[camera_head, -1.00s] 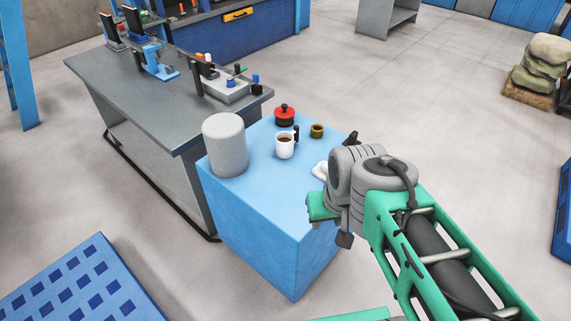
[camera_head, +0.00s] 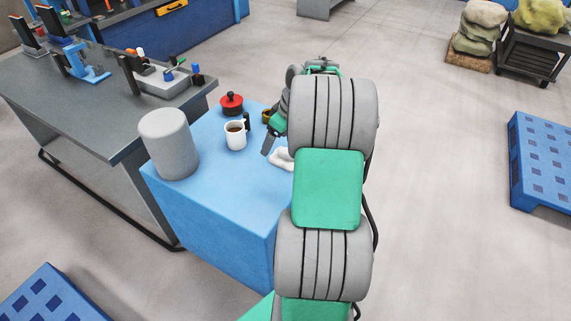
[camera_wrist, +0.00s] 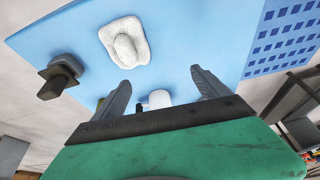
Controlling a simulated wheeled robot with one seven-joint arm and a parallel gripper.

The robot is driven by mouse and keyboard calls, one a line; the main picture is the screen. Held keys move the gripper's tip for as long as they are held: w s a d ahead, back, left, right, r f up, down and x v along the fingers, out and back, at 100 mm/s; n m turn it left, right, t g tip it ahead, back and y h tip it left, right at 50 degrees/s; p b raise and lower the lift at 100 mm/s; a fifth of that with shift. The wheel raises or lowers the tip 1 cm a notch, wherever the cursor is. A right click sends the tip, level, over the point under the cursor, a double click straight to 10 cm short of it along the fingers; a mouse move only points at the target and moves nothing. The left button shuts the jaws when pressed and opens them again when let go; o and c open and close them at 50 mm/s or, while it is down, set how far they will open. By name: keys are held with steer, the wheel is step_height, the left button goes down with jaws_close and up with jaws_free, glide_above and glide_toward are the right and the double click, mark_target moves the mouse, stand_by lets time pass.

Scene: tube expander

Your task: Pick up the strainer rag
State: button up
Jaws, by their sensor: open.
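The strainer rag appears to be the white, lumpy cloth (camera_head: 282,159) on the blue table (camera_head: 222,211), partly hidden by my arm in the head view. In the wrist view the whole white cloth (camera_wrist: 125,42) shows on the blue surface, beyond the fingers and left of centre. My gripper (camera_head: 267,146) is near the cloth in the head view, with one dark finger showing clearly. In the wrist view my gripper (camera_wrist: 160,77) has its two fingers wide apart and nothing held between them. The cloth is apart from the fingers.
On the table stand a white mug (camera_head: 235,136) with dark liquid, a red lidded pot (camera_head: 231,103), a small brownish ring-shaped item (camera_head: 266,115) and a grey cylinder (camera_head: 168,145). A dark block-like object (camera_wrist: 62,78) shows in the wrist view. A grey workbench (camera_head: 92,105) adjoins at left.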

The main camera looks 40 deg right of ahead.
mark_target(286, 149)
steer(key=shift+o, duration=1.3)
steer(key=shift+n, duration=0.3)
steer(key=d+f, duration=0.1)
steer(key=d, duration=0.1)
steer(key=s+d+f, duration=0.1)
steer(key=d+f, duration=0.2)
steer(key=d, duration=0.1)
steer(key=shift+s+d+f, duration=0.15)
steer(key=shift+s, duration=0.05)
steer(key=shift+t, duration=0.3)
steer(key=x, duration=0.7)
steer(key=shift+w+d+f, duration=0.15)
steer(key=shift+w, duration=0.25)
steer(key=c, duration=1.3)
steer(key=shift+r, duration=0.45)
step_height(286, 149, up, 2)
steer(key=shift+r, duration=0.2)
steer(key=s+a+r, duration=0.2)
steer(key=s+r, duration=0.1)
steer(key=s+a+r+b, duration=0.1)
steer(key=s+a+r, duration=0.2)
steer(key=s, duration=0.1)
steer(key=s+a+r, duration=0.3)
steer(key=s, duration=0.1)
steer(key=shift+s+a+r, duration=0.15)
steer(key=shift+s+r, duration=0.05)
steer(key=shift+r, duration=0.2)
